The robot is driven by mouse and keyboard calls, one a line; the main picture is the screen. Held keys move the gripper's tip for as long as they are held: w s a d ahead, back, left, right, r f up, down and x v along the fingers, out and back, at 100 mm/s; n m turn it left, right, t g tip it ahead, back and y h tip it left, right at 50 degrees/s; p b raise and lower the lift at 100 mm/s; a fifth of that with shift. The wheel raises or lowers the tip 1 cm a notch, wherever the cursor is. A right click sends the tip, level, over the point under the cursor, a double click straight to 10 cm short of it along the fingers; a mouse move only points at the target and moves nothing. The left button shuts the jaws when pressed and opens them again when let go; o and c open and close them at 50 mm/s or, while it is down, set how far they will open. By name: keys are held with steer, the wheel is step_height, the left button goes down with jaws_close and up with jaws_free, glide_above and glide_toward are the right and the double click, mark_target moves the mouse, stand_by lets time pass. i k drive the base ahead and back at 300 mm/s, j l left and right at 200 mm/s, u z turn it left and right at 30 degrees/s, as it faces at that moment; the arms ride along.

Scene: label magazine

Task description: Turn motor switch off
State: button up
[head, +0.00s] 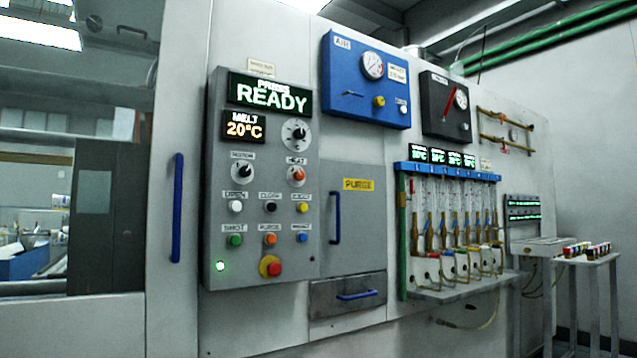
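The grey control panel (215,190) of the machine stands left of centre in the head view. A black rotary knob (242,173) sits on a round white plate at its left, under a small label too blurred to read surely; it may be the motor switch. Its exact pointer position is too small to tell. Right of it is an orange knob (297,175) labelled HEAT. Above that is a black dial knob (297,133) on a white scale. My gripper is not in view.
A READY display (270,94) and a 20°C display (244,126) are lit. Several push buttons, including a red one on yellow (271,267), lie below the knobs. Blue handles (177,208) (335,218) stick out on both sides. A small table (590,260) stands far right.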

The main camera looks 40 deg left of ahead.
mark_target(244, 171)
steer(key=u, duration=1.8)
